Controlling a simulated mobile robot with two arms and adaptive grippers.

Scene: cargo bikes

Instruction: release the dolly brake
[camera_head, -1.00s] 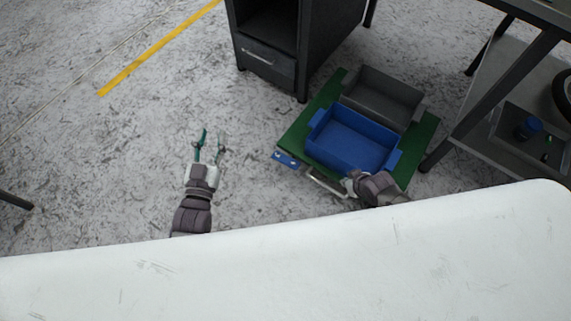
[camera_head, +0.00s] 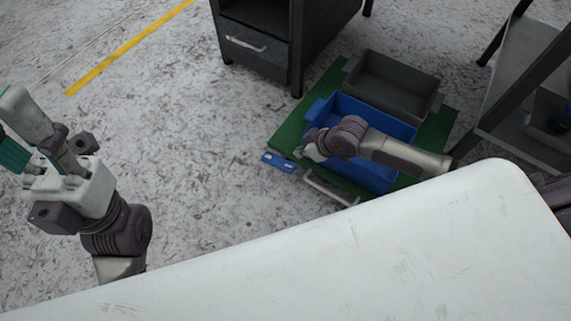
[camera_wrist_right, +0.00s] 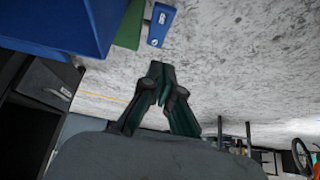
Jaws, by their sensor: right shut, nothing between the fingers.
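The green dolly (camera_head: 289,136) stands on the floor with a blue pedal plate (camera_head: 278,162) with white marks at its near left corner; I take this plate for the brake. The plate also shows at the top of the right wrist view (camera_wrist_right: 160,24). My right gripper (camera_head: 311,149) is over the left near part of the blue bin, its fingers mostly hidden in the head view. In the right wrist view its fingers (camera_wrist_right: 161,80) are shut and empty, apart from the plate. My left gripper (camera_head: 22,132) is raised at the left edge, fingers apart and empty.
The blue bin (camera_head: 318,107) and a grey bin (camera_head: 392,85) sit on the dolly, with a pale handle (camera_head: 330,191) at its near side. A dark cabinet (camera_head: 255,55) stands behind. A shelf (camera_head: 520,75) is at right. The floor left of the dolly is clear.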

